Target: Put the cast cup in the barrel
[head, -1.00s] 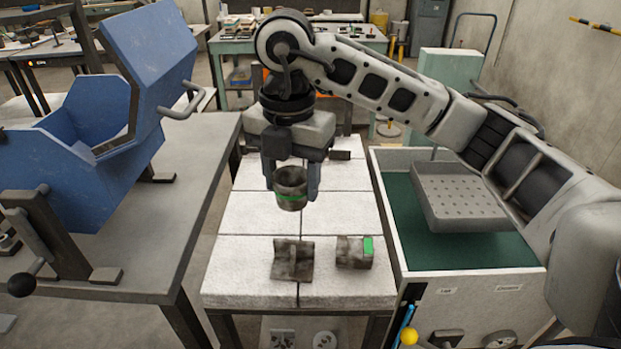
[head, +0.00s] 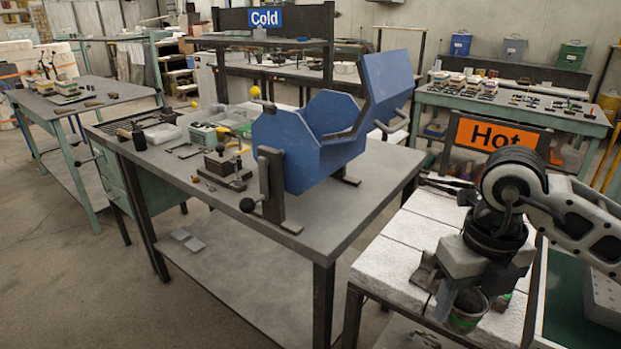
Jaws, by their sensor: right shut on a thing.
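The cast cup (head: 466,319) is grey-brown with a green band, at the lower right of the head view. My right gripper (head: 468,302) points down and is shut on the cup, holding it by the white block-topped table; the fingers partly hide it. The blue barrel (head: 293,150) stands on the grey workbench left of my right gripper, its lid (head: 388,85) swung up and open. The barrel's inside shows only in part. My left gripper is not in view.
The grey workbench (head: 330,215) carries small tools and trays left of the barrel. A gap separates it from the white-topped table (head: 392,268), where a dark casting (head: 426,270) lies near the gripper. An orange Hot sign (head: 497,137) stands behind.

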